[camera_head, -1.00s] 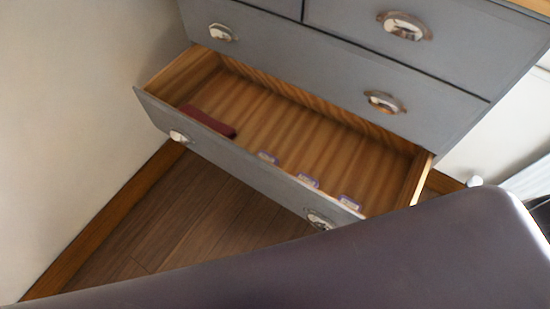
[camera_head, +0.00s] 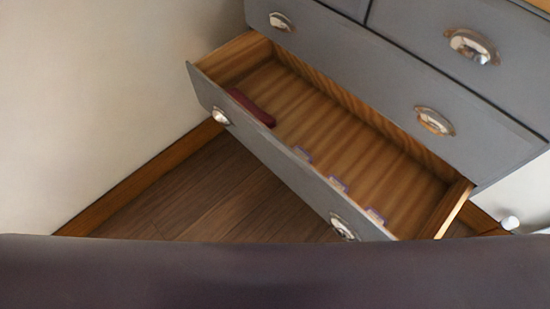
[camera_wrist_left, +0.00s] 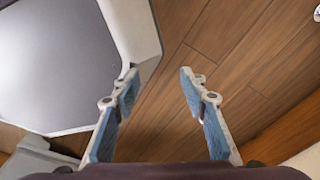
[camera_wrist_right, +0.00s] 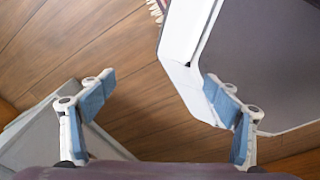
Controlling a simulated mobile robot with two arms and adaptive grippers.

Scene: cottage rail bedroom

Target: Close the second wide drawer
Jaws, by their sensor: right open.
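The second wide drawer (camera_head: 262,146) stands pulled out from the grey dresser (camera_head: 385,75) in the head view. Its wooden inside shows a dark red item (camera_head: 251,108) and several small purple-edged items (camera_head: 339,185) near the front. Its front carries two metal cup handles, one at the left (camera_head: 221,116) and one at the right (camera_head: 343,228). Neither gripper shows in the head view. In the left wrist view my left gripper (camera_wrist_left: 158,75) is open and empty above the wooden floor. In the right wrist view my right gripper (camera_wrist_right: 158,80) is open and empty, also above floor.
The wide drawer above (camera_head: 370,60) is shut. A cream wall (camera_head: 100,110) with a wooden skirting board (camera_head: 145,182) stands left of the dresser. Bare wooden floor (camera_head: 190,200) lies before the drawer. A dark part of my own body covers the bottom of the head view.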

